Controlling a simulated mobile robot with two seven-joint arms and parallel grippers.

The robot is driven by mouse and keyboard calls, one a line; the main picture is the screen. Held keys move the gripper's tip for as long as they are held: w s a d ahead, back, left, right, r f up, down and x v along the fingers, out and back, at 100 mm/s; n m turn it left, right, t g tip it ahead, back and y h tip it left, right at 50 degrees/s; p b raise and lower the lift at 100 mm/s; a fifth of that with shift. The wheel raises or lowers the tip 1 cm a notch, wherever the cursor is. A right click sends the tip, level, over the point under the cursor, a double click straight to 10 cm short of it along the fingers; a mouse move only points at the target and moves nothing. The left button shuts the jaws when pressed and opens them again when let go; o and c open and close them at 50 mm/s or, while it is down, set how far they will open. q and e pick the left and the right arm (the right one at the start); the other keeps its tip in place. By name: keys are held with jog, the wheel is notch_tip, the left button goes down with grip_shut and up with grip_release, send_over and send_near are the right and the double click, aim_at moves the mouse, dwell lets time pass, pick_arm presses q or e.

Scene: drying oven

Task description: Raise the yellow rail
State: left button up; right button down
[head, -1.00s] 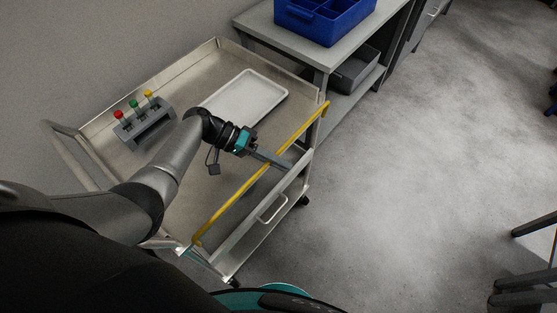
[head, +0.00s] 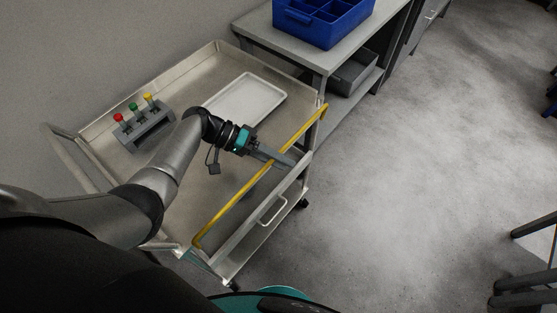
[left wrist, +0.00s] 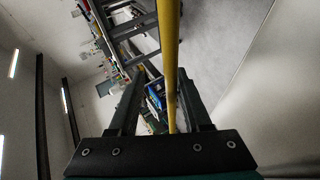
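The yellow rail (head: 228,208) runs along the near right side of the metal cart, above its edge. My left gripper (head: 284,160) reaches across the cart and its fingers cross the rail in its upper half. In the left wrist view the rail (left wrist: 170,50) passes lengthwise between the two fingers of the gripper (left wrist: 163,82), nearer the right finger. The fingers stand apart, with space visible beside the rail. Whether a finger touches the rail cannot be told. My right gripper is not in view.
The cart (head: 185,90) holds a white tray (head: 248,98) and a grey rack (head: 148,130) with red, green and yellow-capped tubes. A grey table (head: 335,58) with a blue bin (head: 318,30) stands behind the cart.

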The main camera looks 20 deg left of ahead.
aim_at(270, 160)
pick_arm(q)
jog(key=shift+d+r, duration=0.1)
jog(key=shift+a+r+b, duration=0.1)
jog(key=shift+a+b, duration=0.55)
jog(key=shift+a, duration=1.75)
jog(key=shift+a+r+b, duration=0.15)
jog(key=shift+a+b, duration=0.2)
jog(key=shift+a, duration=0.65)
jog(key=shift+a+r+b, duration=0.1)
jog(key=shift+a+b, duration=0.25)
jog(key=shift+a, duration=0.65)
jog(key=shift+a+r+b, duration=0.15)
jog(key=shift+a+b, duration=0.6)
jog(key=shift+a, duration=0.75)
jog(key=shift+a+r+b, duration=0.15)
jog(key=shift+a+b, duration=0.6)
jog(key=shift+a, duration=0.7)
jog(key=shift+a+r+b, duration=0.2)
jog(key=shift+a+b, duration=0.7)
jog(key=shift+a, duration=0.4)
jog(key=shift+a+r, duration=0.1)
